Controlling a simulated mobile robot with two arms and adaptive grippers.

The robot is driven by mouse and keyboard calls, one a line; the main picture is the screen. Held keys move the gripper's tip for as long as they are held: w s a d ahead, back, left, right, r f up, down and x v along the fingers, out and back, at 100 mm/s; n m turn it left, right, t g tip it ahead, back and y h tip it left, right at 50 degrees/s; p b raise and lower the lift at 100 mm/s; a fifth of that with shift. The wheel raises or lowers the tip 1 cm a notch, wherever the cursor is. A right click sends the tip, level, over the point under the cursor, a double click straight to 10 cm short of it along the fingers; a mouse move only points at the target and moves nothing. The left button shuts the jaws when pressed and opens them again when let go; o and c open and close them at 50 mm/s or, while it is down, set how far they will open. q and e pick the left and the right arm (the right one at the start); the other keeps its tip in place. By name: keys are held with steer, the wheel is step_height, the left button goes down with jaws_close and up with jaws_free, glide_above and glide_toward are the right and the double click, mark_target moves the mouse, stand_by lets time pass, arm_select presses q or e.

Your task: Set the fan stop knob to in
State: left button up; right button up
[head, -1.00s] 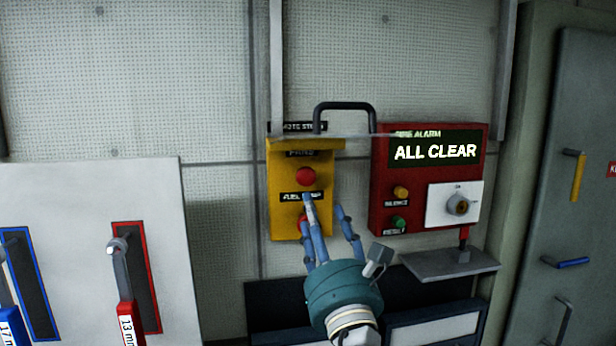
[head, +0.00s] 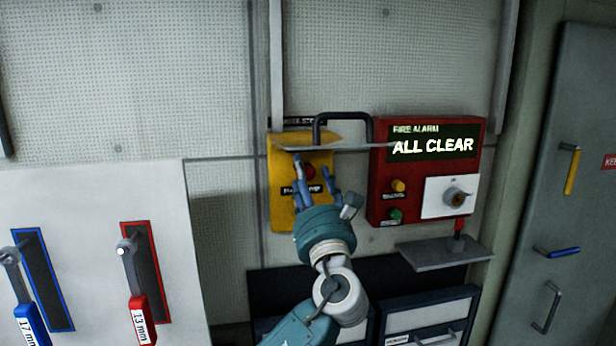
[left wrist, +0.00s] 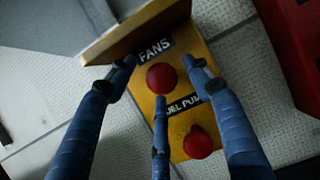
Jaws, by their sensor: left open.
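The red fan stop knob (head: 310,171) sits below the hood of a yellow box (head: 284,211) on the wall. In the left wrist view the fan stop knob (left wrist: 161,78) is round and lies just under the FANS label (left wrist: 154,51). A second red knob (left wrist: 197,143) is below it, by the FUEL PUMP label; my gripper hides it in the head view. My left gripper (head: 316,180) is open and empty in front of the box. In the left wrist view its blue fingers (left wrist: 160,85) spread around the fan knob; I cannot tell whether they touch it.
A thin hood (head: 345,148) juts out over the knobs, with a black handle (head: 342,113) above. A red fire alarm panel (head: 382,208) reading ALL CLEAR stands close on the right. A grey shelf (head: 445,254) is below it. Wrenches hang on the white board (head: 90,195) at left.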

arm_select(q)
jaws_close()
steer(key=shift+x, duration=0.9)
steer(key=shift+f, duration=0.1)
jaws_free()
steer(key=shift+w+f, duration=0.1)
steer(key=shift+f, duration=0.05)
